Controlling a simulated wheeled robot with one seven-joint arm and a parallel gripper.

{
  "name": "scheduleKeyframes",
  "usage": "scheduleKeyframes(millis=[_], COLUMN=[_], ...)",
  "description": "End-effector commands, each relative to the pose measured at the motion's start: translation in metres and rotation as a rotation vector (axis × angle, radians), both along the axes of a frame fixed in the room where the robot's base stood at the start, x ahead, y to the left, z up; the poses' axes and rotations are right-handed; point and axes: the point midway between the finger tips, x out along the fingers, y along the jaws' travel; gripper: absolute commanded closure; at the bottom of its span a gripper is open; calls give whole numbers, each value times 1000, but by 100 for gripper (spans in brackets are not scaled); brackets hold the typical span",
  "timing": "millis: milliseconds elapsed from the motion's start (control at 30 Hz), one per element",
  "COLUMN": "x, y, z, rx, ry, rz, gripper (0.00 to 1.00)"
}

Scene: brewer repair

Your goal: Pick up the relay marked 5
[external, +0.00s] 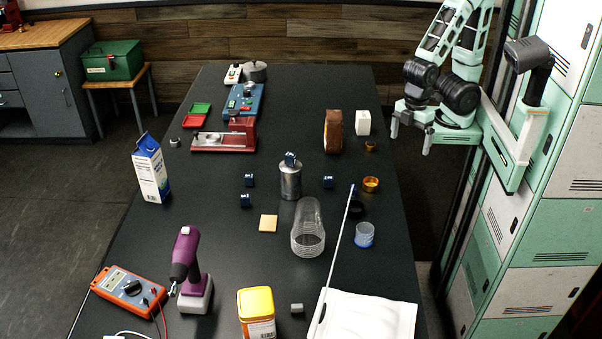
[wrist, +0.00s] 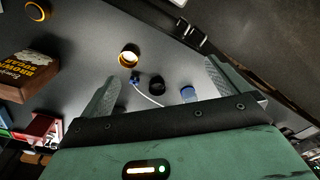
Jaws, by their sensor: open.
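Several small dark blue relay blocks are on the black table in the external view: one (external: 249,180) and one (external: 245,200) left of the grey metal canister (external: 290,183), one (external: 328,182) to its right, and one (external: 290,158) on top of it. Their markings are too small to read, so I cannot tell which is 5. A small blue block (wrist: 135,78), likely a relay, shows in the wrist view near a brass cup. My gripper (external: 411,138) is open and empty, raised right of the table's right edge. Its fingers (wrist: 160,75) also show in the wrist view.
The brown sugar box (external: 333,131), white block (external: 363,123), brass cup (external: 371,184), black ring (external: 356,209) and blue-based cup (external: 364,235) stand on the right side. A clear jar (external: 308,230) and a long thin rod (external: 338,245) are nearer. Lockers (external: 545,235) stand at right.

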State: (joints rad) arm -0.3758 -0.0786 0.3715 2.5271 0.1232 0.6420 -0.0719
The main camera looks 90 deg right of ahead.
Motion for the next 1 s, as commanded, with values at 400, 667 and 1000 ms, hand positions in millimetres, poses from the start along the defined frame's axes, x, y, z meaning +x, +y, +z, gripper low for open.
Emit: scheduleKeyframes(millis=[400,667,1000], x=[-16,-15,-9], y=[-6,-6,-2], z=[-5,2,45], rx=[-13,-12,-8], ry=[10,8,14], rz=[-48,-48,-38], gripper=[46,46,46])
